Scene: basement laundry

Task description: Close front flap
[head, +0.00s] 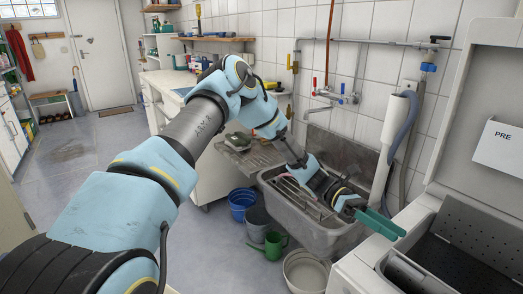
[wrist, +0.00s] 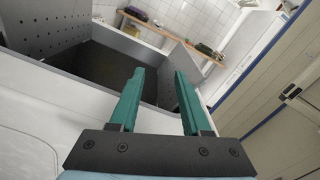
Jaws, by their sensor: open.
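A white top-loading machine (head: 437,215) stands at the right with its big lid raised. Its dark opening has perforated grey panels. A small grey flap (head: 404,272) stands tilted up at the near-left edge of the opening. In the wrist view, a grey perforated panel stands upright (wrist: 187,85) at the right of the opening, just beyond the fingers; I cannot tell for certain that it is the front flap. My gripper (head: 398,233) has teal fingers that are open and empty, up and left of the opening. Its spread fingers also show in the wrist view (wrist: 159,78).
Buckets (head: 241,203), a green watering can (head: 270,246) and a basin (head: 306,272) stand on the floor. The floor at left is clear.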

